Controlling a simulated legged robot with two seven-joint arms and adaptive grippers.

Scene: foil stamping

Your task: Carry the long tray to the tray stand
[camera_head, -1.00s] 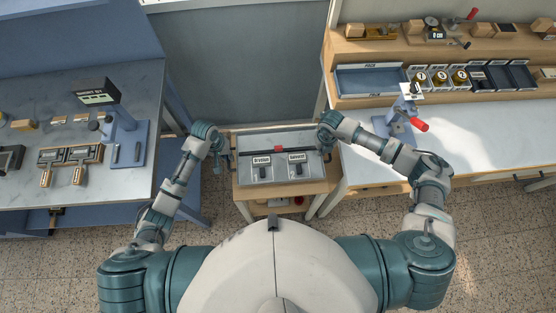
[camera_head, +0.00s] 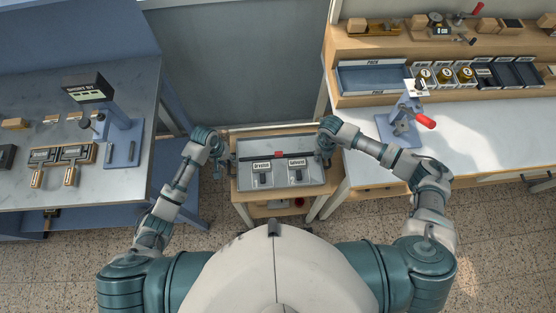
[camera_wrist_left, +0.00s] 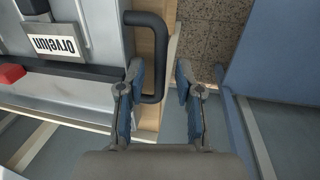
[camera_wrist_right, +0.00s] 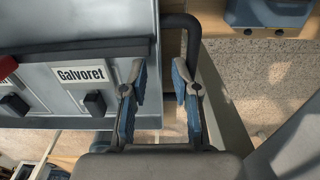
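My right gripper (camera_head: 325,150) is at the right end; in the right wrist view the fingers (camera_wrist_right: 160,75) are apart, and the other black handle (camera_wrist_right: 182,20) runs partly behind one finger.
A grey-topped bench (camera_head: 60,195) with a sign and fixtures is close on the left. A white-topped bench (camera_head: 470,150) with a red-handled press (camera_head: 405,125) is on the right. A grey panel (camera_head: 240,65) stands behind. Speckled floor (camera_head: 370,230) is clear in front.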

